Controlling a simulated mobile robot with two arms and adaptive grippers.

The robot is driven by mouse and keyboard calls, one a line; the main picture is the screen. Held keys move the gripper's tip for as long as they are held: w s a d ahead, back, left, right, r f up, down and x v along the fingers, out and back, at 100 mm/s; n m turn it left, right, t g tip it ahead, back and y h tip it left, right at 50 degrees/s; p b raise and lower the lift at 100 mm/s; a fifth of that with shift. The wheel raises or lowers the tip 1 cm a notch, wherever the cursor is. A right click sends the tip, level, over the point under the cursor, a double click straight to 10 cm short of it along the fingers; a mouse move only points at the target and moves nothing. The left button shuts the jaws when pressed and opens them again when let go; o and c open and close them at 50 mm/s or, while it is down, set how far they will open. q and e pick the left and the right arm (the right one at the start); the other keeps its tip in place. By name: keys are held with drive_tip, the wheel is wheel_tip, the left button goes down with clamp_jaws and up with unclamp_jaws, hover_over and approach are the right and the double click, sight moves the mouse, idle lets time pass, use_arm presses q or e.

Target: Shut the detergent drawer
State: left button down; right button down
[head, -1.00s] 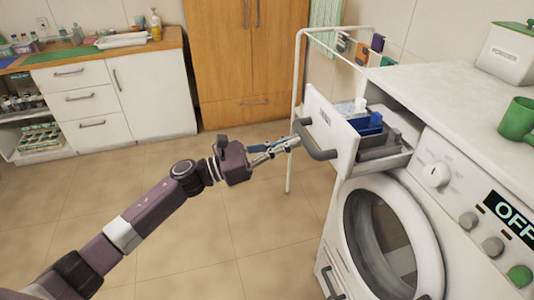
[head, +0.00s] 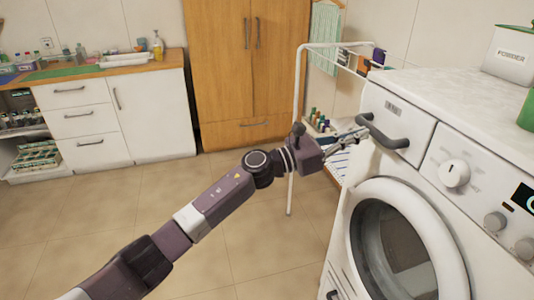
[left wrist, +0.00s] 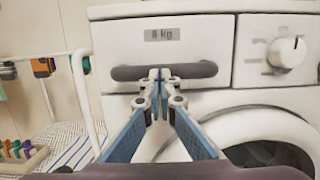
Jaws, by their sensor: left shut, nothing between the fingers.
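The detergent drawer (head: 397,113) is at the top left of the white washing machine. Its front sits flush with the machine, and its inside is hidden. The dark grey handle (head: 384,133) runs across the front. In the left wrist view the drawer front (left wrist: 205,42) carries an "8 kg" label above the handle (left wrist: 195,71). My left gripper (head: 358,134) is shut and empty, its fingertips at the handle's left part. In the left wrist view the closed fingertips (left wrist: 160,75) overlap the middle of the handle; I cannot tell whether they touch it. My right gripper is not in view.
The washing machine's round door (head: 400,240) is below the drawer, with a knob (head: 454,173) to the right. A powder box (head: 513,55) stands on top. The floor at left is clear.

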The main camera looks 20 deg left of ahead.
use_arm(q)
drive_tip(key=shift+r, duration=0.2)
